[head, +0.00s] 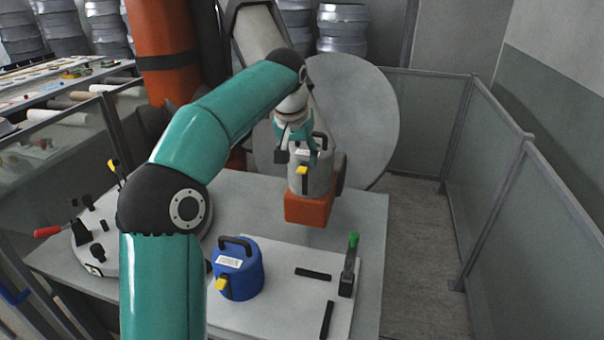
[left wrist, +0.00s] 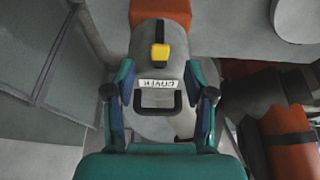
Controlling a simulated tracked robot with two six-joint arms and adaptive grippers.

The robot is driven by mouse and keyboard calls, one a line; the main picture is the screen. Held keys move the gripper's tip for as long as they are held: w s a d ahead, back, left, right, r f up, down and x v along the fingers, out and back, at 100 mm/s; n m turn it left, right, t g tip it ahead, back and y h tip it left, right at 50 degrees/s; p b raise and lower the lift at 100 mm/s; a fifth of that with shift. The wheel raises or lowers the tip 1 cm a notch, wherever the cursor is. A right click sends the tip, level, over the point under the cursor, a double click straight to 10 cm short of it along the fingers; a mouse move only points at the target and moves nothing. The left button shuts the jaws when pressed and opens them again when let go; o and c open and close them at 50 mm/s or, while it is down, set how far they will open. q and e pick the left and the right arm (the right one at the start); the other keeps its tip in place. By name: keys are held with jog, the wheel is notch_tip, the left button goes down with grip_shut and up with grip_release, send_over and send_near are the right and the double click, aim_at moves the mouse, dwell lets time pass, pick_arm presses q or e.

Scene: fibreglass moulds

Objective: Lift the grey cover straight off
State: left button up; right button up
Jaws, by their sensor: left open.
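The grey cover (head: 312,180) is a rounded grey housing with a black handle on top, a white label and a yellow latch (head: 302,170). It sits on an orange block-shaped part (head: 309,209) beyond the table's middle. My left gripper (head: 297,148) is open at the cover's top. In the left wrist view the cover (left wrist: 160,70) shows its label, yellow latch (left wrist: 160,53) and black handle (left wrist: 155,108). There the open fingers (left wrist: 160,105) stand on either side of the handle, apart from it. My right gripper is not in view.
A blue cover (head: 238,277) with a similar handle and yellow latch stands on a pale board (head: 285,312). A green-tipped black clamp (head: 349,265) and black strips lie nearby. A large grey disc (head: 358,115) stands behind. Fence panels (head: 550,220) close the right side.

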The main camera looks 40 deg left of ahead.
aim_at(301, 169)
pick_arm(q)
jog(key=x, duration=0.6)
jog(key=shift+a+f, duration=0.1)
jog(key=shift+f, duration=0.3)
grip_shut()
jog(key=shift+r, duration=0.15)
notch_tip(301, 169, up, 7)
jog(key=p, duration=0.7)
jog(key=shift+r, duration=0.1)
jog(key=shift+w+r+p, duration=0.1)
jog(key=shift+r+p, duration=0.55)
jog(key=shift+r, duration=1.7)
